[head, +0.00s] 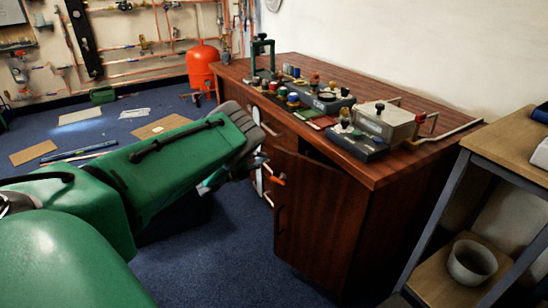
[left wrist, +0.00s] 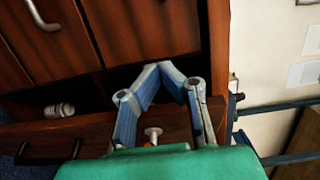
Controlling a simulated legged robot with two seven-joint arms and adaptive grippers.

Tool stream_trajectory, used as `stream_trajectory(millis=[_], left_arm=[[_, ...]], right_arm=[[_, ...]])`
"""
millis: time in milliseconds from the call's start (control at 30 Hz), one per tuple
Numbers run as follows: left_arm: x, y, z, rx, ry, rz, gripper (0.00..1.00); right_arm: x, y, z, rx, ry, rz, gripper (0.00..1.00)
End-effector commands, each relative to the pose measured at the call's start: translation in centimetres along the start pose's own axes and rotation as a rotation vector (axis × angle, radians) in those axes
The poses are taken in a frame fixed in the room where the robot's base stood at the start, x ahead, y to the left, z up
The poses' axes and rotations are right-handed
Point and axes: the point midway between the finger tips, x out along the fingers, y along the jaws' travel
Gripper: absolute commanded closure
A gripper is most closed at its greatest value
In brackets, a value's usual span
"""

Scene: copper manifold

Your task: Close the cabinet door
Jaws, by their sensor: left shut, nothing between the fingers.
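The cabinet door (head: 310,220) is dark red-brown wood on the front of the wooden cabinet (head: 365,215). It stands ajar, with a dark gap along its top edge and a handle on its outer face. In the left wrist view the door (left wrist: 95,132) crosses below a dark opening, its handle at lower left. My left gripper (left wrist: 165,68) is shut and empty, its blue-grey fingertips meeting in front of the opening, close to the door. In the head view my green left forearm hides most of the gripper. Whether it touches the door cannot be told. My right gripper is not in view.
Valves and instruments (head: 325,98) cover the cabinet top. A small shelf unit (head: 500,150) with a grey pot (head: 471,262) stands at the right. A red-orange tank (head: 203,67) stands behind. A pale ribbed object (left wrist: 58,110) lies inside the cabinet. Blue carpet lies before the door.

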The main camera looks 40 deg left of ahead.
Motion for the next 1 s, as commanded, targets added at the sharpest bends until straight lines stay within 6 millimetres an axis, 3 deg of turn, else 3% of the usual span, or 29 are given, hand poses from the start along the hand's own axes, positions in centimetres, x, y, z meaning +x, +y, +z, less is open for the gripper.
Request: stream_trajectory(millis=[200,367,467,633,800,1000], left_arm=[[-2.7,0.1,3.0,0.000,-0.006,0.003,1.00],[-3.4,0.1,3.5,-0.002,-0.010,0.009,1.00],[-3.2,0.0,2.2,-0.019,-0.031,0.046,1.00],[-3.8,-0.7,-2.7,-0.065,-0.108,0.197,1.00],[-6.8,-2.3,-7.3,-0.080,-0.192,0.367,1.00],[-10.3,-3.9,-9.9,-0.074,-0.259,0.490,1.00]], right_arm=[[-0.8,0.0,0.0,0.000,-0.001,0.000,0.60],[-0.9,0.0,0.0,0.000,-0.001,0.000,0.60],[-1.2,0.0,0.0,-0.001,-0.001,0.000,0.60],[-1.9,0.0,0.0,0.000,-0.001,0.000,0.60],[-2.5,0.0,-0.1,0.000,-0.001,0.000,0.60],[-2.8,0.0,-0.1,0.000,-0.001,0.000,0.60]])
